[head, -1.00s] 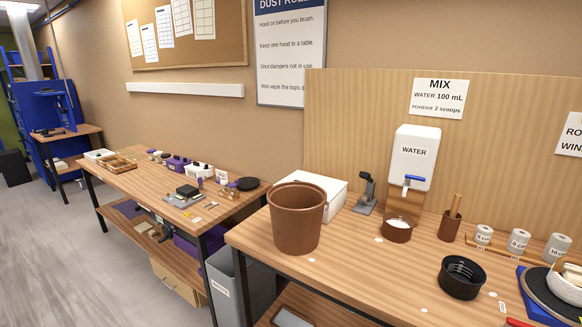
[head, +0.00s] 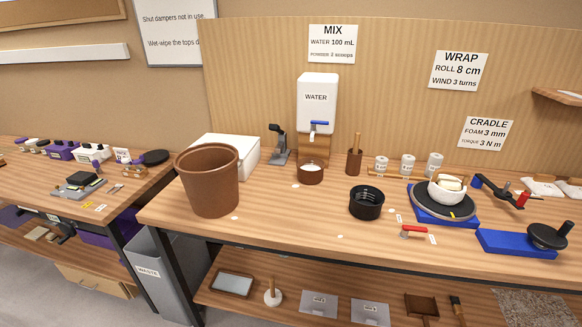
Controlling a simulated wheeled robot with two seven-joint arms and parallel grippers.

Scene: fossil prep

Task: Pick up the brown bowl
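The small brown bowl (head: 311,177) stands upright on the wooden bench, just below and in front of the white water dispenser (head: 317,95) with its blue tap. Something white shows inside the bowl. A much larger brown bucket (head: 208,182) stands to its left near the bench's front edge. Neither of my grippers is in the head view.
A black ribbed bowl (head: 366,203) stands front right of the brown bowl. A brown cup (head: 354,162) with a stick and several white rolls (head: 408,164) are behind it. A white box (head: 226,153) is at left. The bench front (head: 275,225) is largely clear.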

